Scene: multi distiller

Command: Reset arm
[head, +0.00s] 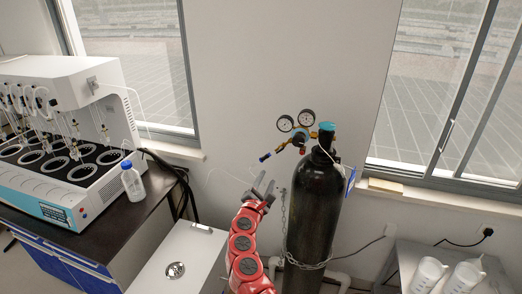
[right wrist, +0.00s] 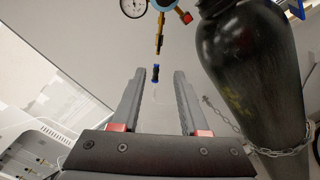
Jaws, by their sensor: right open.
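My right arm is red and reaches up from the bottom middle of the head view. Its gripper (head: 264,187) is in front of the pale wall, just left of the black gas cylinder (head: 312,215). In the right wrist view the two fingers (right wrist: 155,100) stand apart with nothing between them. The blue-tipped hose fitting of the regulator (right wrist: 157,45) shows beyond the gap between the fingers, apart from them. My left gripper is not in view.
The cylinder is chained, with gauges (head: 296,121) on top. A multi distiller (head: 70,140) and a white bottle (head: 132,182) stand on the dark bench at left. A white cabinet (head: 180,262) is left of my arm. White jugs (head: 430,272) stand at lower right.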

